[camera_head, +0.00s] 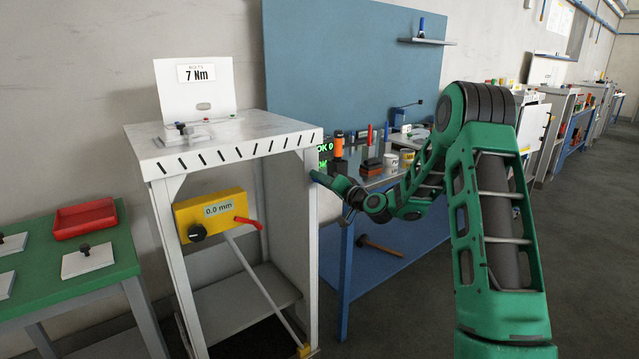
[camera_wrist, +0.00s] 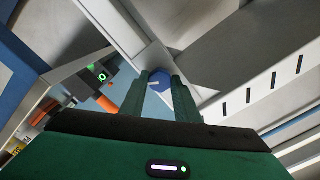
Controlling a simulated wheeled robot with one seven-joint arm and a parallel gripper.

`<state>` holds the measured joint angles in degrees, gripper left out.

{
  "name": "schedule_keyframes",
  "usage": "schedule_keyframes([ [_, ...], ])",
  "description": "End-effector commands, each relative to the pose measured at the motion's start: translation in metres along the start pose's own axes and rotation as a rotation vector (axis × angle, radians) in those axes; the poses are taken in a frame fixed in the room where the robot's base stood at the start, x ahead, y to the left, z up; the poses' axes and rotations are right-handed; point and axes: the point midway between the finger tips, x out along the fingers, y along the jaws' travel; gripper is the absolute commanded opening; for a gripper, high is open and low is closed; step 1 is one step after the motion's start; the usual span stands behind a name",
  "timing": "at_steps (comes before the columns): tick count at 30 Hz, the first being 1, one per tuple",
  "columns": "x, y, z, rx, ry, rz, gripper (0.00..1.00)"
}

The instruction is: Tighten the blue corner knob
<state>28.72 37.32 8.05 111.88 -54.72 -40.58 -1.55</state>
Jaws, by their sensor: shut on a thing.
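The blue corner knob (camera_wrist: 160,79) is a round blue disc with a pale mark on its face, at the corner of the white dispenser frame. In the wrist view it sits between the two green fingers of my gripper (camera_wrist: 160,88), which are shut on it. In the head view my gripper (camera_head: 320,178) reaches the right front post of the white frame (camera_head: 308,215), below its top. I cannot make out the knob apart from the gripper there.
A yellow box (camera_head: 212,215) with a black knob and red lever is on the white frame. A blue workbench (camera_head: 375,262) with tools stands close behind my arm. A green table (camera_head: 100,265) with a red tray (camera_head: 86,217) is at left. Open floor lies at right.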

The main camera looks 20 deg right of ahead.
Motion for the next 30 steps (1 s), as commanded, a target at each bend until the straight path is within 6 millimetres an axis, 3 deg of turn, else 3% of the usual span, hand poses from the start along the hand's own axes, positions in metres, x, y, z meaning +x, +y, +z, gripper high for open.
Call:
schedule_keyframes([
  [30,-0.0013,0.005,0.0007,0.891,0.003,0.007,0.06],
])
